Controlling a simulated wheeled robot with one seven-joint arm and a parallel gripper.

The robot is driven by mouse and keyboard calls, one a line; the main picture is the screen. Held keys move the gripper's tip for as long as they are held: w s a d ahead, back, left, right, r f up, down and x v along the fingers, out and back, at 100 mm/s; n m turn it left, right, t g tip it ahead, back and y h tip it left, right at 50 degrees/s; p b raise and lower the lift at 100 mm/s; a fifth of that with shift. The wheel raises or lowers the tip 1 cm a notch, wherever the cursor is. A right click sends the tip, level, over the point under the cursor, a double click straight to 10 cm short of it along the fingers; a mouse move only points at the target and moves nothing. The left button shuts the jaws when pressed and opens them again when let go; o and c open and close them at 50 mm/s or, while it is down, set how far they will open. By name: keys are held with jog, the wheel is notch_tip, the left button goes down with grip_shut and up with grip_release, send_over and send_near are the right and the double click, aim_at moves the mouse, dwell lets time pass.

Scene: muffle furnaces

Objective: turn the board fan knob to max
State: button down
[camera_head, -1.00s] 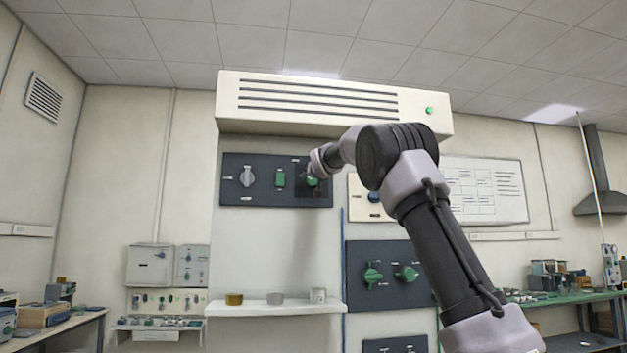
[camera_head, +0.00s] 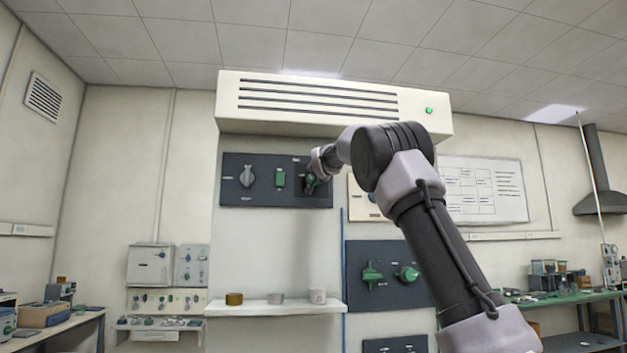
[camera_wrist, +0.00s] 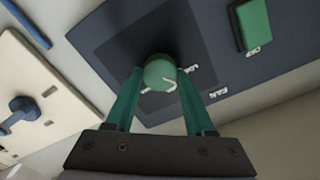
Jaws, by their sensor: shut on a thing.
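The green round fan knob (camera_wrist: 160,72) sits on a dark square plate on the dark upper board (camera_head: 232,198). A white mark shows on the knob's face, and lettering that reads FAN is on the board beside it. My gripper (camera_wrist: 163,78) is shut on this knob, with one green finger on each side. In the head view my gripper (camera_head: 314,178) is at the board's right end and covers part of the knob. The exact setting the mark points to is not readable.
A green rectangular switch (camera_head: 280,178) and a grey knob (camera_head: 247,176) are left of my gripper on the same board. A cream panel (camera_head: 358,200) is close on the right. A vented hood (camera_head: 330,100) juts out above; a shelf (camera_head: 275,308) with small pots is below.

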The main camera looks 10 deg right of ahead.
jog(key=shift+f+m, duration=0.15)
jog(key=shift+m, duration=4.65)
jog(key=shift+f+m, duration=0.15)
jog(key=shift+m, duration=4.65)
jog(key=shift+c, duration=1.3)
grip_release()
jog(key=shift+r, duration=0.1)
